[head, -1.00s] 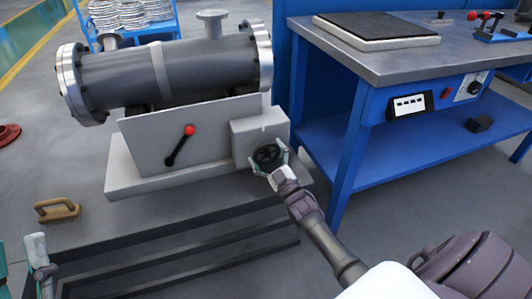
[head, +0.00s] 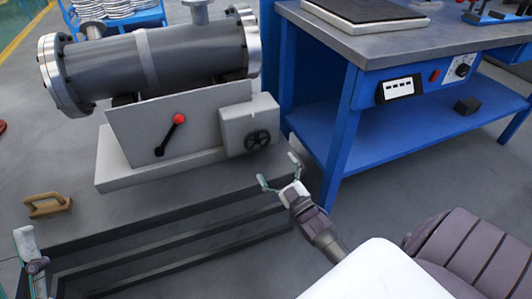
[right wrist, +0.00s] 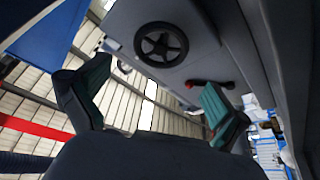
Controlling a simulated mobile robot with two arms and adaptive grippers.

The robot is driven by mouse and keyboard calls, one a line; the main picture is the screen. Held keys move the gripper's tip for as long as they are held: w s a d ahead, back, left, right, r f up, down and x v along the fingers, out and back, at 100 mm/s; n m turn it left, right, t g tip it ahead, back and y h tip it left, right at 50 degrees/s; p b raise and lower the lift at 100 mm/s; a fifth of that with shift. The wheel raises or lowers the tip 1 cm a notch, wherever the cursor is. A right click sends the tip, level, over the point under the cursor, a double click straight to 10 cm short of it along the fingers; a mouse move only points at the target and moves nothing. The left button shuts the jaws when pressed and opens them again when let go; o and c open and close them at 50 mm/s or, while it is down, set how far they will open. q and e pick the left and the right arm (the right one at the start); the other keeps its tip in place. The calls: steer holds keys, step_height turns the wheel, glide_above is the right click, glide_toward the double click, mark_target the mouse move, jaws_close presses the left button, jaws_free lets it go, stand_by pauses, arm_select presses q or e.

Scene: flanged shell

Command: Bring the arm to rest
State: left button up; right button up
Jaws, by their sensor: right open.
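My right gripper (head: 279,173) is open and empty, with its two fingers spread apart. It stands a little in front of and below the black handwheel (head: 257,140) on the grey box, apart from it. In the right wrist view the handwheel (right wrist: 161,45) shows beyond the open fingers (right wrist: 150,100). The red-knobbed lever (head: 171,133) is on the slanted grey panel to the left. My left gripper (head: 24,243) shows only in part at the lower left edge; its jaw state is unclear.
The grey flanged shell (head: 150,60) lies on its stand above the panel. A blue workbench (head: 430,110) stands at the right. Open floor lies between bench and stand.

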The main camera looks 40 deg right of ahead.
steer(key=shift+v, duration=0.85)
steer(key=shift+r, duration=0.1)
